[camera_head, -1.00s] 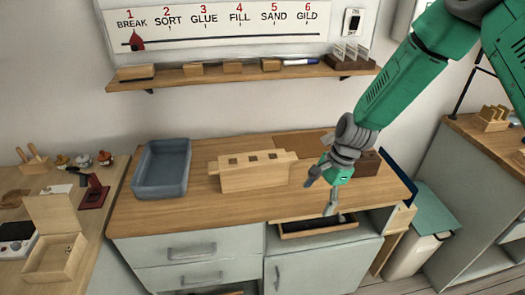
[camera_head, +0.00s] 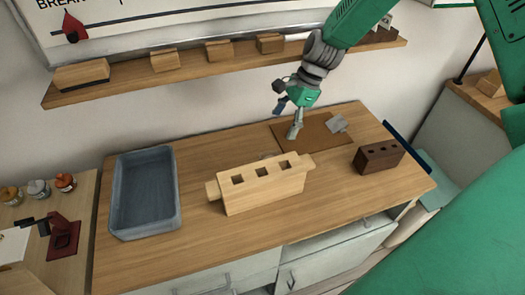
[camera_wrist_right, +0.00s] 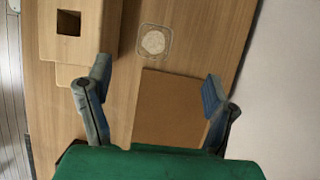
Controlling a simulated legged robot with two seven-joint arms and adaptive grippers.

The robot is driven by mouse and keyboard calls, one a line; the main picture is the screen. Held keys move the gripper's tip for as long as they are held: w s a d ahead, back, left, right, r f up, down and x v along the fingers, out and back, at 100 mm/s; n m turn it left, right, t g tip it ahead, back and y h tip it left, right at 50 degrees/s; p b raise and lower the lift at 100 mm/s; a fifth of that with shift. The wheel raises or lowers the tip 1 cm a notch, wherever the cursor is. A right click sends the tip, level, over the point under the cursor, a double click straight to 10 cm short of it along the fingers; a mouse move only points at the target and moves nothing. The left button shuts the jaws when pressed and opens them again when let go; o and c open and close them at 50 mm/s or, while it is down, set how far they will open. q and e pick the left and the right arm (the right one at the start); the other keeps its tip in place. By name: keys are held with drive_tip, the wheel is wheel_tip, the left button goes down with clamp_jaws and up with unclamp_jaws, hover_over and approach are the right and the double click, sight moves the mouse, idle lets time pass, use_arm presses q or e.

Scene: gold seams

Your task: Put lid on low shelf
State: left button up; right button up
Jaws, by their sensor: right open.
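My right gripper (camera_head: 289,118) is open and empty near the back of the wooden table, by the brown mat (camera_head: 311,130). In the right wrist view its two fingers (camera_wrist_right: 157,82) stand wide apart above the table and the mat (camera_wrist_right: 170,108). A small clear square piece with a pale round centre (camera_wrist_right: 153,42) lies past the fingertips, beside the wooden block; it may be the lid, but I cannot tell. In the head view it is largely hidden behind the block. A wooden wall shelf (camera_head: 215,72) runs above the table; no other low shelf is clear. My left gripper is not in view.
A pale wooden block with square holes (camera_head: 262,187) stands mid-table, with a blue-grey tray (camera_head: 145,192) to its left. A dark brown holed block (camera_head: 379,158) stands at right. A grey piece (camera_head: 337,123) lies on the mat. Several wooden blocks sit on the wall shelf.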

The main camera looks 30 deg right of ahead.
hover_over(267, 157)
drive_tip(key=s, duration=0.1)
drive_tip(key=f, duration=0.7)
drive_tip(key=shift+s+d+f, duration=0.15)
drive_tip(key=shift+d+f, duration=0.05)
drive_tip(key=shift+d, duration=0.2)
drive_tip(key=shift+s+f, duration=0.1)
drive_tip(key=shift+f, duration=0.05)
drive_tip(key=x, duration=0.2)
drive_tip(key=p+x, duration=0.1)
drive_tip(key=x, duration=0.1)
drive_tip(key=shift+s+d+f, duration=0.1)
drive_tip(key=shift+f, duration=0.35)
drive_tip(key=c, duration=0.9)
